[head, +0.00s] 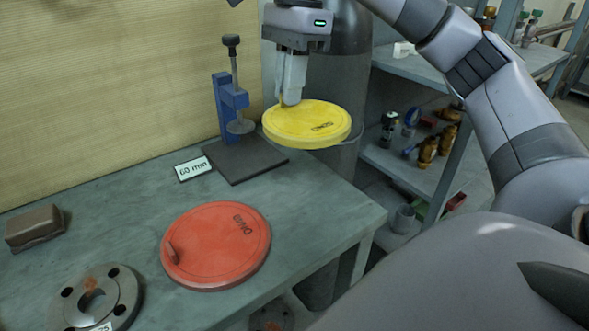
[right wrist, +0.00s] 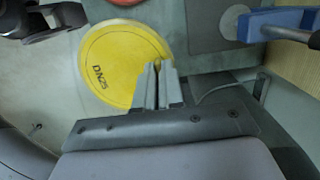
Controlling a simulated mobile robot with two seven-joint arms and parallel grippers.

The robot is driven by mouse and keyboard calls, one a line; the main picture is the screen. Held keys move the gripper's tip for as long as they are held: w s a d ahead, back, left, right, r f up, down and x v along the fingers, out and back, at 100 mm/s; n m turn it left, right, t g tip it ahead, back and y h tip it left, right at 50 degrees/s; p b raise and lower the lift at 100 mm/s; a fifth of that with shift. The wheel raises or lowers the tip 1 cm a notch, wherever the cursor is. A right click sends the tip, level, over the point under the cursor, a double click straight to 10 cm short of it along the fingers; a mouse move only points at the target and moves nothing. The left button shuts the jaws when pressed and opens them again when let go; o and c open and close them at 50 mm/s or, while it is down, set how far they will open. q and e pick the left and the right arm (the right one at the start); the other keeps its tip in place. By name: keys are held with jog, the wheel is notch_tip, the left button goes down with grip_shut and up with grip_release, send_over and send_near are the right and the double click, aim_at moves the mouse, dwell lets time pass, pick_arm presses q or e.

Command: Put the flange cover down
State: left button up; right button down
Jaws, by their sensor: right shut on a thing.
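The yellow flange cover (head: 312,122), a round disc, is held raised in the head view, near the back right corner of the bench. My right gripper (head: 290,100) is shut on its small tab from above. In the right wrist view the yellow cover (right wrist: 115,60) is marked DN25, and the gripper's fingers (right wrist: 158,70) close on it near its edge. The cover looks roughly level. A red flange cover (head: 218,245) with a raised tab lies flat on the bench (head: 330,215). My left gripper is not seen.
A blue clamp (head: 226,100) on a dark base plate (head: 245,158) stands left of the yellow cover, with a "60 mm" sign (head: 192,169) beside it. A bolted flange (head: 95,298) and brown block (head: 35,227) lie at left. Shelves (head: 430,150) stand beyond the bench.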

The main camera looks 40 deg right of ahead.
notch_tip(320, 180, down, 14)
jog(key=shift+f+b, duration=0.1)
jog(key=shift+b, duration=0.45)
jog(key=c, duration=1.7)
grip_release()
jog(key=shift+f, duration=0.15)
jog(key=o, duration=0.4)
jog(key=shift+o, duration=0.2)
jog(key=r, duration=0.4)
jog(key=d+r+p, duration=0.1)
jog(key=r, duration=0.7)
jog(key=shift+d+r, duration=0.15)
jog(key=shift+d, duration=0.25)
jog(key=shift+s, duration=0.15)
